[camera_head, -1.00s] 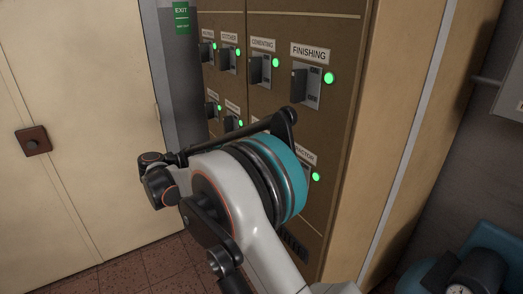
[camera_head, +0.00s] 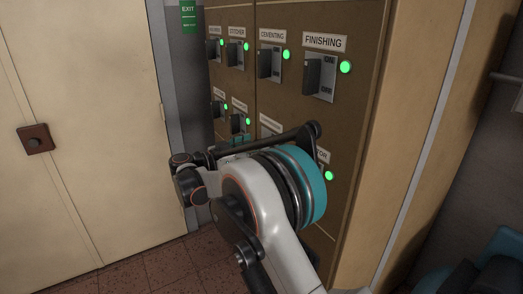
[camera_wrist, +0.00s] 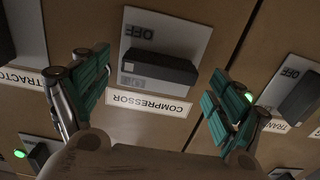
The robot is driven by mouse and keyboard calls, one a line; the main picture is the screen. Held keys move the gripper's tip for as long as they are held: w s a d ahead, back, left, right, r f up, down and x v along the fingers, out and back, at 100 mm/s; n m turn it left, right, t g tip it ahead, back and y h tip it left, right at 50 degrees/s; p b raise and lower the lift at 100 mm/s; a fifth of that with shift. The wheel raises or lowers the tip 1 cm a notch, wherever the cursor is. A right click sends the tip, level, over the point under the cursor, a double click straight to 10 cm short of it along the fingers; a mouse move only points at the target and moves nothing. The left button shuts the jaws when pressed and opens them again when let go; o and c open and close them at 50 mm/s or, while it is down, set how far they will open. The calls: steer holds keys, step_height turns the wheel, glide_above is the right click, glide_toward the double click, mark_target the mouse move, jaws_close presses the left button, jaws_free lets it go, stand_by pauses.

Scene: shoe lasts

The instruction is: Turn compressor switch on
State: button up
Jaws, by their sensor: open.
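The compressor switch (camera_wrist: 160,66) is a black lever block on a grey plate in the wrist view, seen upside down. The word OFF shows on the plate, and a white COMPRESSOR label (camera_wrist: 148,103) sits beside it. My gripper (camera_wrist: 162,80) is open, with one teal-padded finger on each side of the switch and nothing held. I cannot tell whether a finger touches the lever. No lamp of this switch can be made out. In the head view my arm hides the compressor switch and most of my gripper.
The brown cabinet (camera_head: 300,120) carries several similar switches with green lamps, among them the finishing switch (camera_head: 320,76). In the wrist view a neighbouring switch (camera_wrist: 298,97) is close to my right-hand finger. A cream door (camera_head: 90,120) stands at the left.

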steer(key=shift+x, duration=1.3)
steer(key=shift+c, duration=0.5)
steer(key=c, duration=1)
steer(key=shift+o, duration=0.2)
steer(key=n+p, duration=0.1)
steer(key=n, duration=0.3)
steer(key=shift+w+n, duration=0.1)
steer(key=shift+n, duration=0.3)
steer(key=n+p, duration=0.1)
steer(key=n, duration=0.3)
steer(key=shift+a+n, duration=0.1)
steer(key=shift+n, duration=0.2)
steer(key=n, duration=0.4)
steer(key=shift+w+f+p, duration=0.1)
steer(key=shift+p, duration=0.3)
steer(key=shift+f+n, duration=0.1)
steer(key=shift+n, duration=2.2)
